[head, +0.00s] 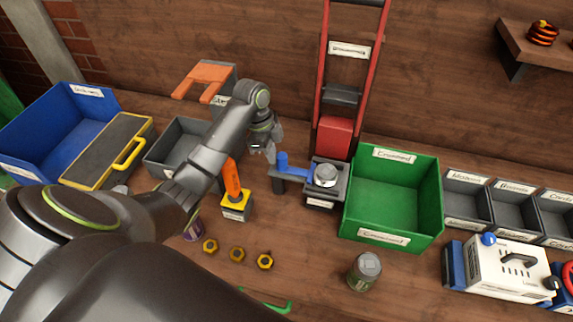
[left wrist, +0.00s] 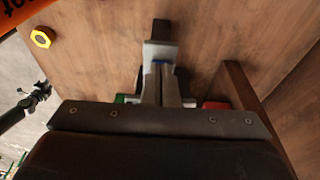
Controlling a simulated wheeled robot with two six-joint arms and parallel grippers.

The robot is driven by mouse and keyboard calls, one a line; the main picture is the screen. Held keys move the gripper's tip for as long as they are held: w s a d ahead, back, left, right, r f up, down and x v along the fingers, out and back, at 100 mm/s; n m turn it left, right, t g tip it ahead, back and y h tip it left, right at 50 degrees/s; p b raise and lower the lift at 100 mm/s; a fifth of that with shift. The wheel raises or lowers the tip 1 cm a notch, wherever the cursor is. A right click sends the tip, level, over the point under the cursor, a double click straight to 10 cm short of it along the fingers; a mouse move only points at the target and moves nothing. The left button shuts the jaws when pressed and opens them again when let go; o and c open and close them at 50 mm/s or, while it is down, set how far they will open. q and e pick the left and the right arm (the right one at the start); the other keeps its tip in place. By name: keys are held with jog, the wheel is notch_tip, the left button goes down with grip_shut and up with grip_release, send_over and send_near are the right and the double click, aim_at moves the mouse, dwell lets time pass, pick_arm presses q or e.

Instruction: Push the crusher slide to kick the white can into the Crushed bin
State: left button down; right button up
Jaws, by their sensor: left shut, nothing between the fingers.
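The white can (head: 325,174) sits on the dark crusher bed (head: 321,200), below the red block (head: 334,138) of the press frame. The blue crusher slide (head: 295,172), with an upright blue knob (head: 283,160), lies left of the can. My left gripper (head: 270,153) is shut and empty, just left of the knob; I cannot tell whether it touches it. In the left wrist view the closed fingers (left wrist: 161,85) largely hide the slide. The green Crushed bin (head: 395,158) stands right of the crusher. My right gripper is not in view.
A dark green can (head: 365,270) stands in front of the bin. A yellow-based orange tool (head: 235,205) and several yellow nuts (head: 237,254) are left of the crusher. Grey bins and a white machine (head: 505,268) are right; a blue bin (head: 60,115) is far left.

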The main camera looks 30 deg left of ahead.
aim_at(301, 172)
pick_arm(q)
jog(key=shift+w+d+p, duration=0.15)
jog(key=shift+w+d, duration=0.15)
jog(key=shift+d, duration=0.95)
jog(key=shift+w+d+p, duration=0.15)
jog(key=shift+w+d, duration=0.1)
jog(key=shift+d, duration=0.95)
jog(key=shift+w+d+p, duration=0.15)
jog(key=shift+w+d, duration=0.15)
jog(key=shift+d, duration=0.95)
jog(key=shift+s+a+r+p, duration=0.15)
jog(key=shift+a+p, duration=0.25)
jog(key=shift+a, duration=0.45)
jog(key=shift+s+a+f+p, duration=0.1)
jog(key=shift+s+a+p, duration=0.15)
jog(key=shift+a+p, duration=0.4)
jog(key=shift+s+a+r+p, duration=0.1)
jog(key=shift+s+a+p, duration=0.1)
jog(key=shift+a, duration=0.8)
jog(key=shift+s+a+p, duration=0.6)
jog(key=shift+a+p, duration=0.1)
jog(key=shift+a, duration=1.75)
notch_tip(301, 172, up, 8)
jog(key=p, duration=0.8)
jog(key=shift+f, duration=0.2)
